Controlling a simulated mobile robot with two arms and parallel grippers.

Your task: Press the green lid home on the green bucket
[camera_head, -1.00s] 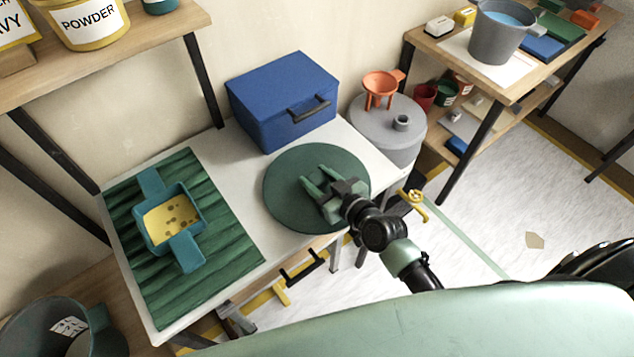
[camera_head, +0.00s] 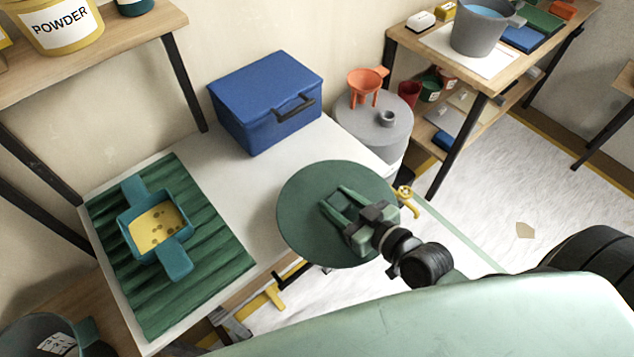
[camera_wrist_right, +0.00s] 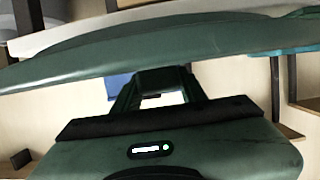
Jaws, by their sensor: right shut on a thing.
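A large dark green round lid (camera_head: 300,215) is held by my right gripper (camera_head: 338,205), which is shut on it near its middle. The lid is at the front right edge of the white table and overhangs it. The right wrist view shows the lid (camera_wrist_right: 80,62) as a broad, slightly tilted disc across the top, with the gripper fingers (camera_wrist_right: 152,88) against it. I cannot tell for sure which vessel is the green bucket; a small dark green pot (camera_head: 430,88) stands on the lower right shelf. My left gripper is not in view.
The white table (camera_head: 235,185) has a blue box (camera_head: 268,115) at its back and a green ribbed mat (camera_head: 205,235) with a teal tray (camera_head: 128,232) on the left. A grey drum (camera_head: 365,130) carries an orange funnel (camera_head: 366,82). A dark bucket (camera_head: 25,335) stands bottom left.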

